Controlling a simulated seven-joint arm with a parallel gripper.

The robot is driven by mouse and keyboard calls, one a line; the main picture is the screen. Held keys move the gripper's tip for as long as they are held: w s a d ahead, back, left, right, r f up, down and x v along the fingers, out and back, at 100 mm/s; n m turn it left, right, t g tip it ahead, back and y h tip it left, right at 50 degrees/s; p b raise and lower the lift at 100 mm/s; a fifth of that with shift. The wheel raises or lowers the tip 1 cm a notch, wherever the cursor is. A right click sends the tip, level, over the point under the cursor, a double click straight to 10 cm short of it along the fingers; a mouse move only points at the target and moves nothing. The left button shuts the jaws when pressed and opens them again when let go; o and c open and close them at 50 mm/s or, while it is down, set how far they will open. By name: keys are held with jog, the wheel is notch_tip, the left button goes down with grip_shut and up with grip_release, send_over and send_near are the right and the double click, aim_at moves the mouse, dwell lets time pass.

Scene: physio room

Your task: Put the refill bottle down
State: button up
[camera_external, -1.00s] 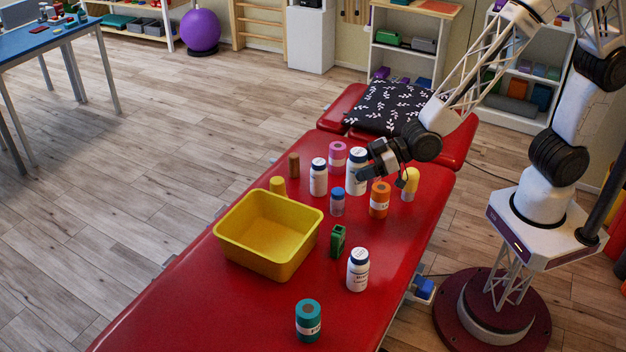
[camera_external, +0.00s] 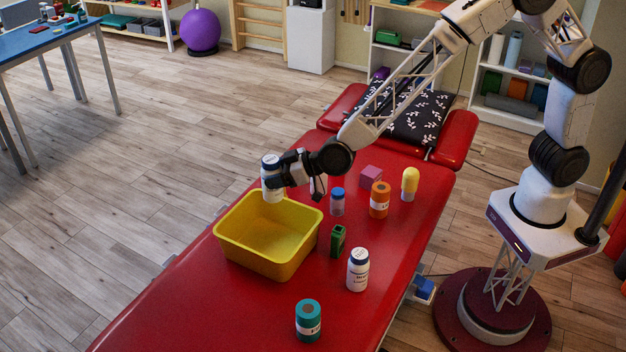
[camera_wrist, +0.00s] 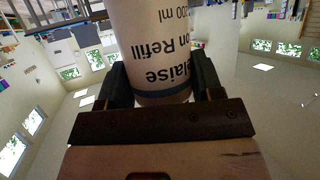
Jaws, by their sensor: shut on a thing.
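The refill bottle (camera_external: 270,184) is white with a dark blue cap and stands upright in my gripper (camera_external: 279,174). In the external view it appears at the far rim of the yellow bin (camera_external: 246,254); its exact height is hard to tell. The wrist view shows its printed label (camera_wrist: 160,45), with the word "Refill", between the two dark fingers (camera_wrist: 160,88). My gripper is shut on the bottle. The visible floor of the bin is empty.
A green block (camera_external: 338,241), another white bottle (camera_external: 357,270) and a teal roll (camera_external: 308,320) stand right of and in front of the bin. A small blue-capped bottle (camera_external: 337,202), orange roll (camera_external: 379,200), yellow-topped item (camera_external: 410,184) and pink cube (camera_external: 370,177) stand behind. The near-left red table (camera_external: 190,310) is clear.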

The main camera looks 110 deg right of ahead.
jog(key=w+d+f, duration=0.1)
jog(key=w+f, duration=0.5)
jog(key=shift+w+d+f+m+h, duration=0.2)
jog(key=shift+w+f+m+h, duration=0.1)
jog(key=shift+w, duration=0.05)
notch_tip(320, 180, down, 6)
jog(key=shift+f, duration=0.15)
dwell(0.7)
jog(key=shift+f, duration=1.85)
jog(key=shift+f, duration=0.2)
jog(key=o, duration=1.1)
jog(key=shift+r, duration=0.15)
